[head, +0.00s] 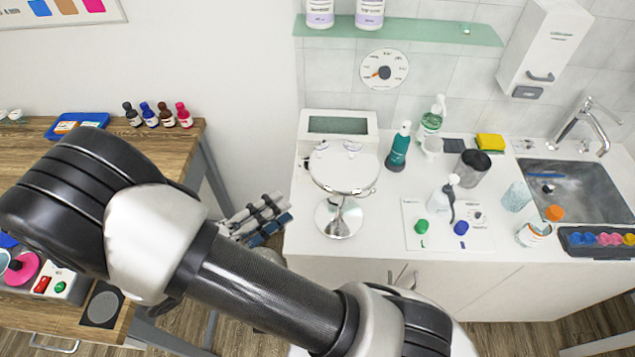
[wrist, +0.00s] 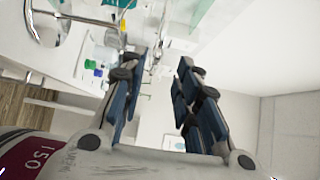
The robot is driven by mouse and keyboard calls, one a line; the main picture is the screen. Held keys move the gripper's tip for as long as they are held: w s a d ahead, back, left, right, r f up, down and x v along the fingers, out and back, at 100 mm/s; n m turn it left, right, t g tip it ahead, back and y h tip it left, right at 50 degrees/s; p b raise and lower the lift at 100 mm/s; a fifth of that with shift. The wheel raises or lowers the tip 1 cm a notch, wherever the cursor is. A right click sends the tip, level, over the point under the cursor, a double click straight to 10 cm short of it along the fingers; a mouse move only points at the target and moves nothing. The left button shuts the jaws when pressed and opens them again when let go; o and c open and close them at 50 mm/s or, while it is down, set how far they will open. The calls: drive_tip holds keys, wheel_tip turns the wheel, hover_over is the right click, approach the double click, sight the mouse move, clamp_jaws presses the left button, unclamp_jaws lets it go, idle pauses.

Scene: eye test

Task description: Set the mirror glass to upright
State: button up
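The mirror glass (head: 343,170) is a round white-looking disc with a chrome rim. It lies tilted back, close to flat, on top of its chrome stand (head: 339,219) on the white counter in the head view. A rounded chrome part at the upper left of the wrist view (wrist: 47,27) looks like the mirror's foot. My gripper (head: 280,208) is left of the stand, near the counter's left edge, apart from the mirror. In the wrist view its blue-padded fingers (wrist: 160,78) are spread apart with nothing held between them.
A white box with a dark green window (head: 338,124) stands close behind the mirror. A teal bottle (head: 397,150) stands to its right. A white sheet (head: 460,240) with a pump bottle and coloured caps lies further right. A glass shelf (head: 400,32) hangs above.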

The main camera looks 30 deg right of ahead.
sight(317, 184)
drive_tip(key=d, duration=0.3)
drive_tip(key=w+d+b, duration=0.1)
drive_tip(key=d, duration=0.3)
drive_tip(key=d+b, duration=0.1)
drive_tip(key=d, duration=0.3)
drive_tip(key=shift+w+d, duration=0.2)
drive_tip(key=shift+w, duration=0.2)
drive_tip(key=shift+c, duration=0.2)
clamp_jaws()
